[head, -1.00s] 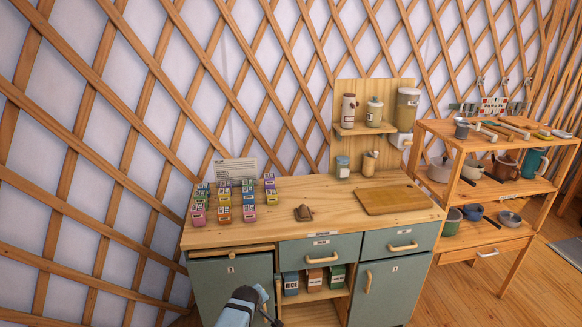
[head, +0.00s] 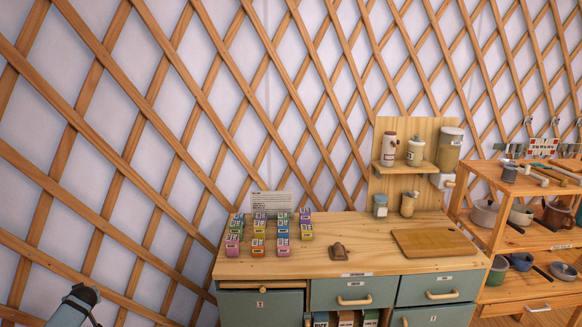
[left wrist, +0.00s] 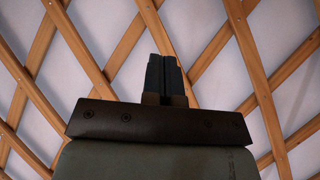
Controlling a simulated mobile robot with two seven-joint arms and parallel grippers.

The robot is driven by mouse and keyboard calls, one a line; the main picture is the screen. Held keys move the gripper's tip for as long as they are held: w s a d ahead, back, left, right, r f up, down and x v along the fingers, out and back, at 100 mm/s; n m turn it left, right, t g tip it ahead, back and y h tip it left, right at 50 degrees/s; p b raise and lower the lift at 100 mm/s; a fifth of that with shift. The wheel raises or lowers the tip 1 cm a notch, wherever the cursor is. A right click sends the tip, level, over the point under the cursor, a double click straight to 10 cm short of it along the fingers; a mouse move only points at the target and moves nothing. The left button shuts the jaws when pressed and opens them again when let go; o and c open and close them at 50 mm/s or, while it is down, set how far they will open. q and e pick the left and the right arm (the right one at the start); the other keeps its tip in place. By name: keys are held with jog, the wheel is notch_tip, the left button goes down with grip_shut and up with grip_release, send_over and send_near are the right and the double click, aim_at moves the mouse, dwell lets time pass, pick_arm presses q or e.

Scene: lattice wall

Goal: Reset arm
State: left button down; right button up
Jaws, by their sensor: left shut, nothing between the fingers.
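My left gripper (left wrist: 165,76) shows in the left wrist view with its two dark fingers together and nothing between them. It points at the wooden lattice wall (left wrist: 85,45) with pale cloth behind it. In the head view a part of my left arm (head: 75,305) shows at the bottom left corner, left of the cabinet and apart from it. My right gripper is in neither view.
A wooden-topped cabinet (head: 350,262) with grey-green drawers stands in the lower middle. It bears several small coloured boxes (head: 283,242), a cutting board (head: 435,242) and jars (head: 380,205). A wooden shelf (head: 500,225) with pots stands at the right.

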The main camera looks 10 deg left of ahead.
pick_arm(q)
jog(key=s+a+r+y, duration=0.1)
jog(key=s+a+r, duration=0.1)
jog(key=a+r, duration=0.3)
jog(key=s+d+f+m+t+h, duration=0.15)
jog(key=s+d+f+m, duration=0.3)
jog(key=d, duration=0.45)
jog(key=s+d+f+m+t+h, duration=0.1)
jog(key=s+d+f+m+h, duration=0.25)
jog(key=s+d+f, duration=0.35)
jog(key=s+d+f+m+t+h, duration=0.15)
jog(key=s+d+m, duration=0.3)
jog(key=d, duration=0.55)
jog(key=s+d+r+m+h, duration=0.2)
jog(key=s+d+m+h, duration=0.35)
jog(key=s+d, duration=1.4)
jog(key=w+d+n, duration=0.1)
jog(key=d+n, duration=0.4)
jog(key=d, duration=0.8)
jog(key=shift+w+d+r+t, duration=0.3)
jog(key=shift+w, duration=0.1)
